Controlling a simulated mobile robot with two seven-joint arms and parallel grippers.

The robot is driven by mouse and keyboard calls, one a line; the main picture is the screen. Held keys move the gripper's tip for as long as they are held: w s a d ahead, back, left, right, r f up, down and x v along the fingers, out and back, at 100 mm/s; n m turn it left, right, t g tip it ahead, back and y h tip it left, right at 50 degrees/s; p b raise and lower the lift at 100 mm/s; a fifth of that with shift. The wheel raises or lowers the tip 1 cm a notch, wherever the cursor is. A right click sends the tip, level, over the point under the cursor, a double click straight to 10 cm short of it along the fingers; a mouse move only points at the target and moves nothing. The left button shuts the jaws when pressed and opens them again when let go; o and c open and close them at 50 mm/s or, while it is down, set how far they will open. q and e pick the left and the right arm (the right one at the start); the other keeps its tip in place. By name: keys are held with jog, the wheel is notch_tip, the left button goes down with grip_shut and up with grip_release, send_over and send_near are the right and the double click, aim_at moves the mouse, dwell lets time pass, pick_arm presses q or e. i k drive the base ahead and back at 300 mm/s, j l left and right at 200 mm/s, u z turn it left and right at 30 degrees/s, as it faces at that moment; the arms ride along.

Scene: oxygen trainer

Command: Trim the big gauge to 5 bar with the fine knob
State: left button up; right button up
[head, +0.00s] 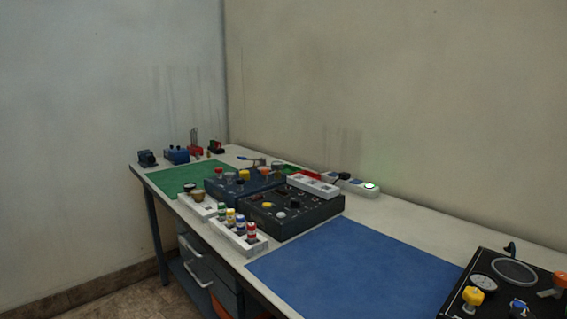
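A black trainer panel (500,301) sits at the lower right, cut off by the picture's edges. It carries a large round dial (514,272), which looks like the big gauge; its needle and scale are too small to read. A smaller gauge (484,284) with a pale face is to its left. A yellow knob (473,296) stands at the panel's left, a blue knob (519,306) near the bottom edge, and an orange-red part (559,281) at the right edge. I cannot tell which is the fine knob. Neither of my grippers is in view.
A blue mat (355,270) lies bare left of the panel. Two dark boxes with knobs (290,211), white racks with coloured-capped bottles (238,236), a power strip (350,186) and a green mat (178,180) are farther along the bench. The wall runs behind it.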

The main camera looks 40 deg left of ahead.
aim_at(228, 175)
jog(key=j+z, duration=0.2)
jog(key=j, duration=0.55)
jog(key=j+z, duration=0.25)
jog(key=j, duration=0.45)
jog(key=k+j+z, duration=0.2)
jog(key=j, duration=0.5)
